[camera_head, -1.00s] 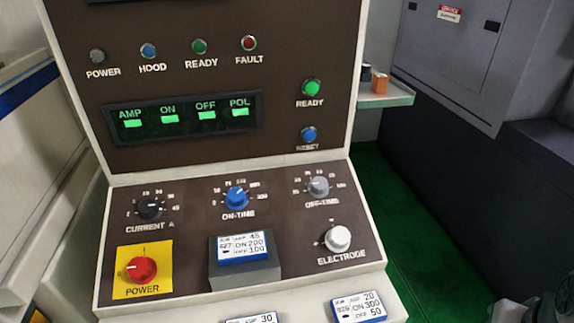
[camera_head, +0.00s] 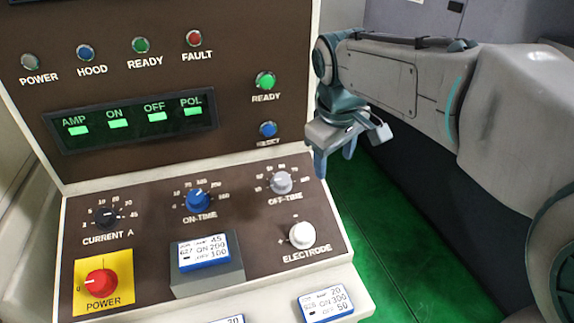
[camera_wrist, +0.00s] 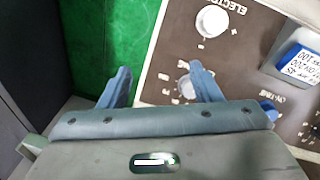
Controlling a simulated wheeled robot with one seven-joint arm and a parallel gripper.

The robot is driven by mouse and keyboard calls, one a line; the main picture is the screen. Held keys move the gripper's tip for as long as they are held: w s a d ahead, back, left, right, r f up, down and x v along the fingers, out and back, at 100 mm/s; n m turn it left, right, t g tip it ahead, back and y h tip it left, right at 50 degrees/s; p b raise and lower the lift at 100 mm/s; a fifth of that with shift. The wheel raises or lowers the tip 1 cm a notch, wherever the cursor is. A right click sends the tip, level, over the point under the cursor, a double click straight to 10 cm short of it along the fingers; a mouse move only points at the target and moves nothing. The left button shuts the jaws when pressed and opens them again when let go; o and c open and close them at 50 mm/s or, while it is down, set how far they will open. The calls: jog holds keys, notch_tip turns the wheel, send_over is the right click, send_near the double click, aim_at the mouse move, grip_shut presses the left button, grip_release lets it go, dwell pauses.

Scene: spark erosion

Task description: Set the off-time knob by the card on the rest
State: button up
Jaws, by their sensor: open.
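The off-time knob (camera_head: 281,182) is grey, at the upper right of the sloping panel; its exact setting is too small to read. In the wrist view the grey off-time knob (camera_wrist: 184,87) shows beside the right finger. The card (camera_head: 205,251) on the dark rest (camera_head: 210,280) reads 45, ON 200, OFF 100. My gripper (camera_head: 336,163) is open and empty, above and right of the knob, by the panel's right edge. In the wrist view its fingers (camera_wrist: 160,75) are spread, the left over green floor, the right over the panel.
The blue on-time knob (camera_head: 198,200), black current knob (camera_head: 105,217) and white electrode knob (camera_head: 302,235) surround it on the panel. A red power knob (camera_head: 100,283) sits on yellow. Another card (camera_head: 326,303) lies on the front ledge. Green floor (camera_head: 400,240) is clear at right.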

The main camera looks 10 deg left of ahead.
aim_at(281, 177)
jog(key=w+a+r+n, duration=0.15)
jog(key=a+n, duration=0.25)
jog(key=a, duration=0.9)
jog(key=shift+h, duration=0.3)
jog(key=p+x, duration=0.1)
jog(key=x, duration=1.2)
jog(key=shift+w, duration=0.2)
jog(key=shift+s, duration=0.1)
jog(key=c, duration=1)
jog(key=shift+d, duration=0.1)
